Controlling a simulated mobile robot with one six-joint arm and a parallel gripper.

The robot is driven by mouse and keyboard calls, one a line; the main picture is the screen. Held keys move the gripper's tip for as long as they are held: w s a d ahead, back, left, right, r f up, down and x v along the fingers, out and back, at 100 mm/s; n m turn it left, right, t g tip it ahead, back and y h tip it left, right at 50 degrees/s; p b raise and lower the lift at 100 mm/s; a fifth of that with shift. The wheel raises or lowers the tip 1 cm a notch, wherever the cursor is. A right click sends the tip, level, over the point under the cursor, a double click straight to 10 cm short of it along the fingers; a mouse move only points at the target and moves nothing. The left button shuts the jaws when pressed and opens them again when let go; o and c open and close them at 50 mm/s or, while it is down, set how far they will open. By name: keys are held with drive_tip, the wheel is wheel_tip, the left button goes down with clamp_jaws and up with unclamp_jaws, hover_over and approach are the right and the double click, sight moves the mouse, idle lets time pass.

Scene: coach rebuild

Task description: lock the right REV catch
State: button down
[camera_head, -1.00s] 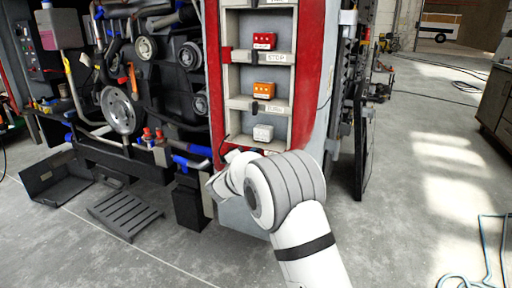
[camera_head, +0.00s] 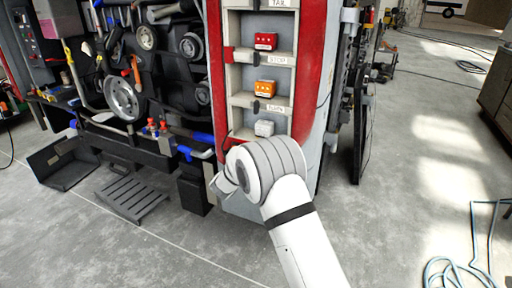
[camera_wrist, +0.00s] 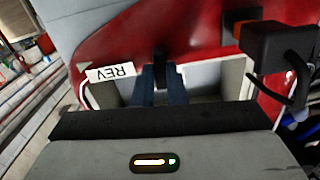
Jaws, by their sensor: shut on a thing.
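The black REV catch (camera_wrist: 160,66) shows in the wrist view on the rim of a pale recess in the red panel. My gripper (camera_wrist: 161,88) has its two dark blue fingers on either side of the catch, shut on it. The white REV label (camera_wrist: 111,72) is upside down, left of the fingers. The catch's lower part and much of the recess are hidden by the fingers and gripper body. In the head view my white arm hides the gripper and the REV label.
The red-framed lamp panel (camera_head: 312,70) holds a red block (camera_head: 266,41), an orange block (camera_head: 264,89) and a white block (camera_head: 264,128). A black box with a cable (camera_wrist: 275,40) is right of my fingers.

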drive_tip(key=shift+f+n+p, duration=0.3)
drive_tip(key=shift+f+n, duration=0.05)
drive_tip(key=shift+n, duration=0.15)
drive_tip(key=shift+s+d+f, duration=0.1)
drive_tip(key=c, duration=1.7)
unclamp_jaws()
drive_tip(key=shift+c, duration=0.2)
drive_tip(key=shift+o, duration=1.4)
drive_tip(key=shift+r, duration=0.2)
drive_tip(key=shift+r, duration=0.1)
drive_tip(key=v, duration=0.7)
drive_tip(key=shift+s+a, duration=0.2)
drive_tip(key=shift+s, duration=0.05)
